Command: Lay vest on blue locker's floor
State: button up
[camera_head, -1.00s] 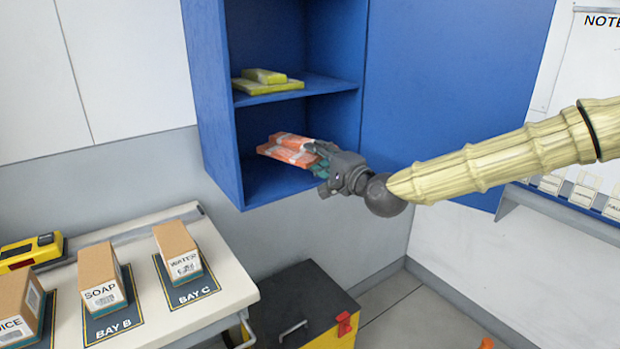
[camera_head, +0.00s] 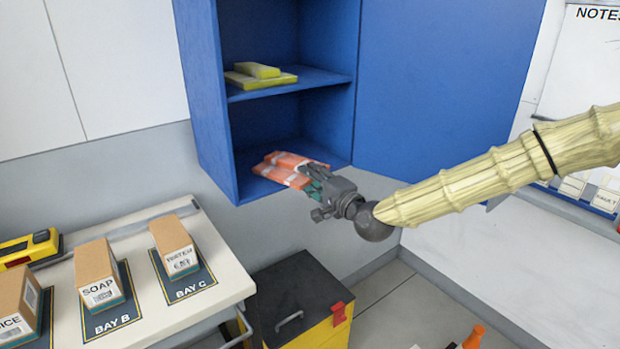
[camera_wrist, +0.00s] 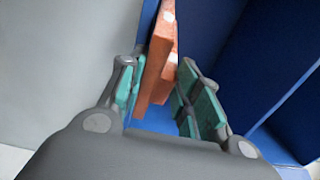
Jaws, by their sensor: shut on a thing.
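The vest (camera_head: 283,170) is a folded orange bundle with pale stripes. It is inside the lower compartment of the blue locker (camera_head: 250,190), low over its floor; I cannot tell whether it rests fully on it. My gripper (camera_head: 308,180) reaches in from the front right and is shut on the vest's near end. In the wrist view, the vest (camera_wrist: 160,55) runs between the teal-padded fingers (camera_wrist: 157,95), with blue locker surfaces behind and to the right. The fingers hide part of its near end.
Yellow folded items (camera_head: 262,76) lie on the locker's shelf (camera_head: 320,82), above the vest. The open blue door (camera_head: 450,90) stands to the right. A black and yellow chest (camera_head: 300,300) stands below. A table with boxes (camera_head: 100,275) is at lower left.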

jog(key=shift+f, duration=0.15)
jog(key=o, duration=1.1)
jog(key=shift+c, duration=0.2)
jog(key=shift+r, duration=0.2)
jog(key=b+v, duration=0.2)
jog(key=v, duration=1)
jog(key=shift+f, duration=0.15)
